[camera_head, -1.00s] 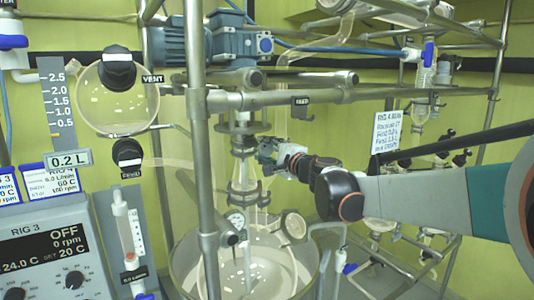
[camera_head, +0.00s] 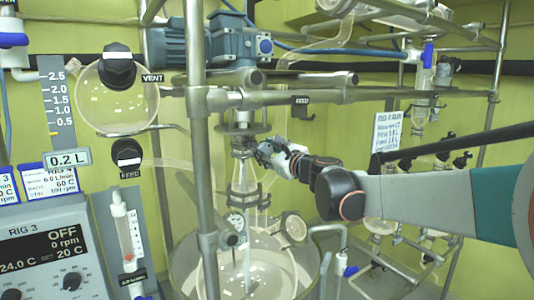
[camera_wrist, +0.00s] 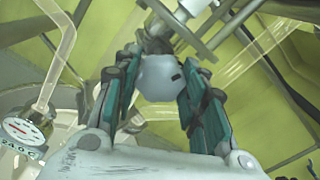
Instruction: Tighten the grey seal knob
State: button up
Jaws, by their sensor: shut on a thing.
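The grey seal knob (camera_wrist: 160,78) shows in the wrist view as a rounded pale grey body with a small dark mark on its right side. My gripper (camera_wrist: 160,97) has its two green-padded fingers on either side of the knob, shut on it. In the head view, my gripper (camera_head: 262,150) reaches in from the right to the shaft under the motor, just above the glass reactor neck (camera_head: 243,174). The knob is hidden behind the fingers there.
A vertical steel post (camera_head: 197,120) stands left of the shaft, and a horizontal rail (camera_head: 290,96) runs above my gripper. A dial gauge (camera_wrist: 22,135) and a glass tube (camera_wrist: 58,60) are at the left in the wrist view. The glass vessel (camera_head: 285,270) is below.

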jog(key=m, duration=0.6)
jog(key=shift+f+m, duration=0.1)
jog(key=shift+m, duration=0.2)
jog(key=m, duration=0.6)
jog(key=shift+s+m+b, duration=0.1)
jog(key=shift+m+b, duration=0.2)
jog(key=shift+b, duration=0.05)
jog(key=o, duration=1.1)
jog(key=v, duration=1.2)
